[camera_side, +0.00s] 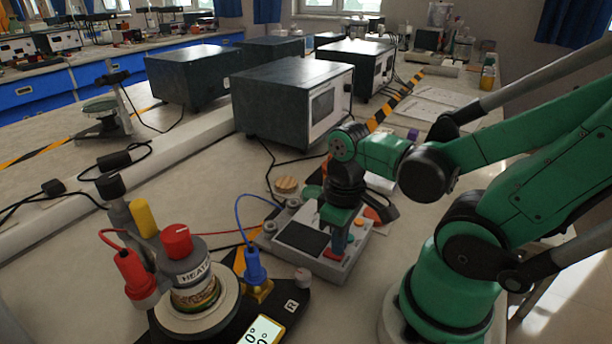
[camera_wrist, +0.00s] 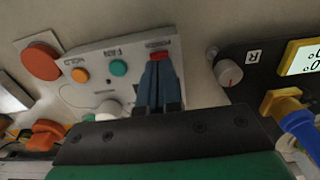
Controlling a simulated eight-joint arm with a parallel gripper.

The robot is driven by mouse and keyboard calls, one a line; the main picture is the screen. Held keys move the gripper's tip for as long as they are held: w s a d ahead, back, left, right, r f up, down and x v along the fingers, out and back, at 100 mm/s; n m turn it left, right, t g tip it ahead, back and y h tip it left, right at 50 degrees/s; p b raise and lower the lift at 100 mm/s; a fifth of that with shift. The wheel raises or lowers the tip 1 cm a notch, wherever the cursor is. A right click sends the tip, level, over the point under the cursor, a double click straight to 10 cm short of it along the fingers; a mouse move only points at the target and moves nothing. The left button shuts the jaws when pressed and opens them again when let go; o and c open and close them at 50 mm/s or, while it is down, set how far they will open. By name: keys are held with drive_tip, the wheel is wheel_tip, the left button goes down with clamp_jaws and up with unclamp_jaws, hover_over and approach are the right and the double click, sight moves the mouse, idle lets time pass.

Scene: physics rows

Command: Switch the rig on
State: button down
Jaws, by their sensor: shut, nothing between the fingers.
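The grey control box (camera_side: 310,245) stands mid-table in the side view, with a dark screen on its top. In the wrist view its panel (camera_wrist: 95,52) carries a red button (camera_wrist: 158,56) marked POWER, a teal button (camera_wrist: 118,67) marked FAN and an orange button (camera_wrist: 80,75) marked HOLD. My gripper (camera_side: 335,250) is shut and empty, pointing down at the red-button edge of the box. In the wrist view its fingertips (camera_wrist: 161,66) overlap the red button and hide part of it. I cannot tell whether they touch or press it.
A heater jar with a red knob (camera_side: 176,240) stands on a black base at the lower left, with a lit display (camera_side: 262,330). Blue (camera_side: 255,265) and red (camera_side: 135,272) plugs with cables stand beside it. Larger dark instruments (camera_side: 290,95) stand behind. An orange disc (camera_wrist: 40,60) lies beside the box.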

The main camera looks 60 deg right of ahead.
drive_tip(key=shift+f, duration=0.4)
drive_tip(key=shift+r, duration=3.5)
drive_tip(key=w+a+r+t, duration=0.1)
drive_tip(key=w+a+t, duration=0.2)
drive_tip(key=w+t, duration=0.4)
drive_tip(key=w, duration=0.2)
drive_tip(key=shift+w+r, duration=0.35)
drive_tip(key=shift+r, duration=0.05)
drive_tip(key=shift+a, duration=0.1)
